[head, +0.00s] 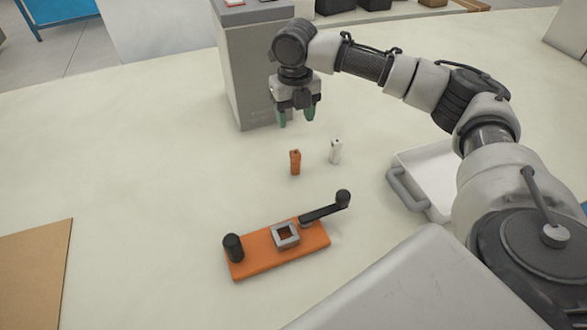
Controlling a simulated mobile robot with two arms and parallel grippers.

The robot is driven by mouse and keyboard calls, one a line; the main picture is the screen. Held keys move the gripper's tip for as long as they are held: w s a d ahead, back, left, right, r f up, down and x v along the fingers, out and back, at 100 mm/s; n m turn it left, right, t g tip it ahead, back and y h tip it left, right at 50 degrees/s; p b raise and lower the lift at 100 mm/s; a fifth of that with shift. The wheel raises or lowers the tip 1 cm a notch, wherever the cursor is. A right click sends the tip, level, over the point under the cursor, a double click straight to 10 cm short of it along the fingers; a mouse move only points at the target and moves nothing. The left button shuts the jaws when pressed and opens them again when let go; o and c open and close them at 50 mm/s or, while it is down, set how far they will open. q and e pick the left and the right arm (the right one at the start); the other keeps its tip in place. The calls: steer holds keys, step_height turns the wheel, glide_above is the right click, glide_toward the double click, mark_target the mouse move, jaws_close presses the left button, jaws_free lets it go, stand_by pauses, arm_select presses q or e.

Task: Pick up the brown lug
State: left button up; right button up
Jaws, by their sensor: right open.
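The brown lug (295,163), orange-brown in colour, stands upright on the pale table near the middle of the head view. A similar white lug (335,152) stands to its right, a little farther back. My right gripper (296,118) is open and points down, with green fingertips. In the picture it is just above the brown lug, apart from it, with nothing between its fingers. My left gripper is not in view.
An orange base (258,262) with a square grey socket, black knob and lever lies in front of the lugs. A white tray (445,159) with a grey handle is at right. A grey block (236,75) stands behind. The table left of the lugs is clear.

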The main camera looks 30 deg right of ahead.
mark_target(295, 153)
steer(key=shift+w+f+b, duration=0.2)
steer(key=shift+f+b, duration=0.35)
steer(key=shift+f, duration=0.7)
step_height(295, 153, down, 10)
steer(key=shift+s+d+f, duration=0.15)
steer(key=shift+f, duration=0.1)
steer(key=shift+c, duration=0.4)
steer(key=c, duration=0.9)
